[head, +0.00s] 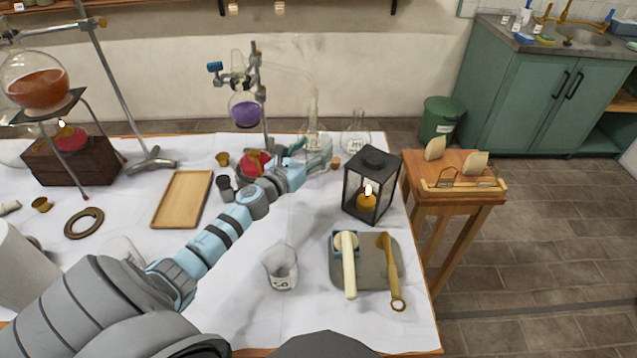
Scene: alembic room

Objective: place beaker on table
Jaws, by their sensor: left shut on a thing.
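My left arm reaches in from the left across the white-covered table (235,315). Its gripper (318,152) is at the back of the table, shut on a clear glass vessel (313,137) that is partly hidden by the fingers. I cannot tell which vessel it is or whether its base touches the table. My right gripper is not in view.
A black lantern (368,187) with a lit candle stands right of the gripper. A clear flask (356,133) and a stand with a purple flask (246,110) are close by. A wooden tray (182,198) lies left. A grey board (373,270) with tools lies front right.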

